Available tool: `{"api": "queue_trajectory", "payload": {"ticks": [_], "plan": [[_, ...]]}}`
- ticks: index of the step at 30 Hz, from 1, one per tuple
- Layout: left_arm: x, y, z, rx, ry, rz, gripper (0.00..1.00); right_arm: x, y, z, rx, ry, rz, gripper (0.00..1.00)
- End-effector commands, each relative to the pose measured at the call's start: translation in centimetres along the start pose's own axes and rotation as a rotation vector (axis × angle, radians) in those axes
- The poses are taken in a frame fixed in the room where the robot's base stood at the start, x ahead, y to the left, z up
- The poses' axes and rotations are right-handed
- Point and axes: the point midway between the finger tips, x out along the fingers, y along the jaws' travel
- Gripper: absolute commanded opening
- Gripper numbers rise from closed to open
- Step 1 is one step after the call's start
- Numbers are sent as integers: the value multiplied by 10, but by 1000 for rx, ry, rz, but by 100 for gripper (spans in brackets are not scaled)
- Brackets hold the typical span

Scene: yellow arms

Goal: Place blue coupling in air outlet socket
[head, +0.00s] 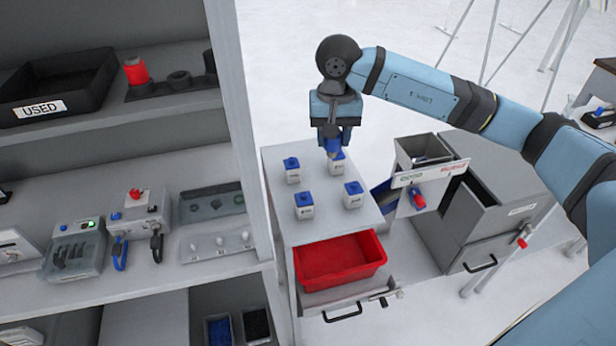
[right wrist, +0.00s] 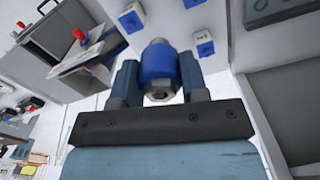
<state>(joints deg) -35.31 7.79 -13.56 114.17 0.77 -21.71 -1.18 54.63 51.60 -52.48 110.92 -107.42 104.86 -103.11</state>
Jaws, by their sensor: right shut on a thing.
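My right gripper (head: 334,138) points down above the white cabinet top and is shut on the blue coupling. In the right wrist view the blue coupling (right wrist: 158,66), a blue collar with metal ends, sits between the two fingers of the gripper (right wrist: 157,80). In the head view it is mostly hidden by the fingers, just above a white blue-topped block (head: 338,166); I cannot tell whether they touch. I cannot tell for sure which part is the air outlet socket. A grey unit with a red knob and hoses (head: 137,215) stands on the left shelf. My left gripper is out of view.
Other white blue-topped blocks (head: 304,207) stand on the cabinet top (head: 325,225). A red drawer bin (head: 340,259) is open below. A shelf post (head: 240,120) stands between cabinet and shelves. A black "USED" tray (head: 60,88) and a rack with a red part (head: 136,71) are on the upper shelf.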

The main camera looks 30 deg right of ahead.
Motion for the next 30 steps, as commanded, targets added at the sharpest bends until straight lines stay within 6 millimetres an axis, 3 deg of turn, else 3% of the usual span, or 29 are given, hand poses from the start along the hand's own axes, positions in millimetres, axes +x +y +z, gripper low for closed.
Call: {"api": "queue_trajectory", "payload": {"ticks": [5, 18, 30], "plan": [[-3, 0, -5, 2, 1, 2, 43, 23, 4, -3, 31, -8, 2, 13], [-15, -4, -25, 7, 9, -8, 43, 133, 3, -2, 28, -6, 0, 13], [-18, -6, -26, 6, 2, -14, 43, 174, 3, -2, 28, -6, 0, 13]]}}
